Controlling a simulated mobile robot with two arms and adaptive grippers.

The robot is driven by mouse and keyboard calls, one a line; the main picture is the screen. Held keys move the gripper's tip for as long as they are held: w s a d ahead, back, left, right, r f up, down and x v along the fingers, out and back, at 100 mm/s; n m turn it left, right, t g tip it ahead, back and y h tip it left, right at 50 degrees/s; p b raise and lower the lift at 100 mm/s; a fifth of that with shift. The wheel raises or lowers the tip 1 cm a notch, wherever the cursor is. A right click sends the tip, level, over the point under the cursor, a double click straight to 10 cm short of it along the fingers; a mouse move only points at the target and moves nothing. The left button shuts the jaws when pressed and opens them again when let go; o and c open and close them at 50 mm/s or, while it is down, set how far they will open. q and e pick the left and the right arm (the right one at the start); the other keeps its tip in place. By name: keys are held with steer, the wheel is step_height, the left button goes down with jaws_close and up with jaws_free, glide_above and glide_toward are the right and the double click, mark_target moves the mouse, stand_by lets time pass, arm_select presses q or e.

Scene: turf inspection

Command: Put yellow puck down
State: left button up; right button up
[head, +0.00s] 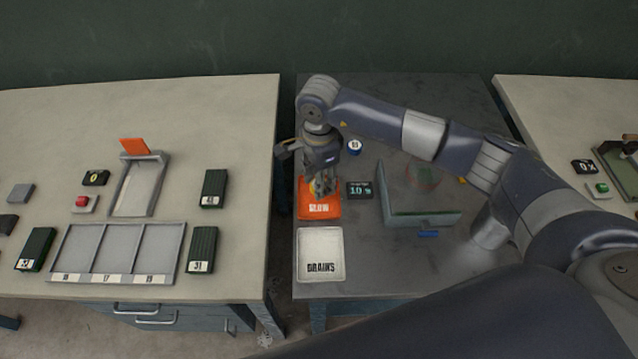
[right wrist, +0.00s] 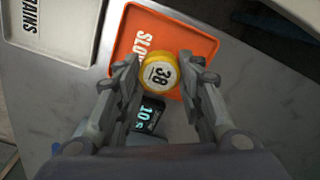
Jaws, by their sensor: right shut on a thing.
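The yellow puck (right wrist: 160,70), marked 38, sits between the fingers of my right gripper (right wrist: 163,78) in the right wrist view. The gripper is shut on it. The orange tray (head: 331,212), labelled SLOW, lies directly below the puck; the tray also shows in the right wrist view (right wrist: 196,45). I cannot tell whether the puck touches the tray floor. In the head view my right gripper (head: 322,186) points down over the tray's back part and mostly hides the puck. My left gripper is not in view.
A white tray (head: 320,240) labelled DRAINS lies in front of the orange one. A small dark display (head: 360,190) stands just right of the orange tray. A blue puck (head: 355,148) sits behind it. A grey-green angled wall (head: 424,218) stands farther right.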

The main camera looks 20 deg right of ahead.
steer(key=shift+f+p, duration=0.95)
steer(key=shift+f, duration=0.9)
steer(key=o, duration=0.5)
steer(key=shift+f+b, duration=0.1)
steer(key=shift+b, duration=0.25)
steer(key=o, duration=0.5)
steer(key=shift+c, duration=0.2)
